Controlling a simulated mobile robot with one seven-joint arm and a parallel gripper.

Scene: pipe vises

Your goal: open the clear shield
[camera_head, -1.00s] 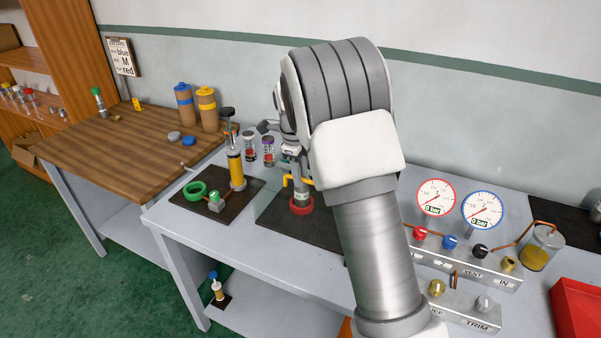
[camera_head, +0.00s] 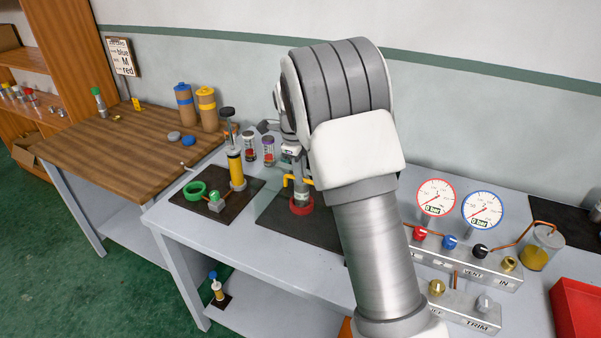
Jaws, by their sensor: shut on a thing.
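A vise with a red ring-shaped base (camera_head: 302,206) stands on a dark mat (camera_head: 283,224) on the grey bench, with a pale greenish cylinder (camera_head: 302,193) upright in its middle. A yellow bar-like handle (camera_head: 288,181) runs across in front of it. The clear shield is too transparent to outline at this size. My gripper (camera_head: 297,172) points down over the vise and is shut at the yellow handle; its fingertips are small and partly hidden. My own arm covers the right side of the mat.
On the left, another dark mat holds a yellow cylinder (camera_head: 236,169) and a green ring (camera_head: 195,190). Two small jars (camera_head: 268,150) stand behind the vise. Two gauges (camera_head: 436,198) on a valve block (camera_head: 470,262) and a red tray (camera_head: 577,310) are at right.

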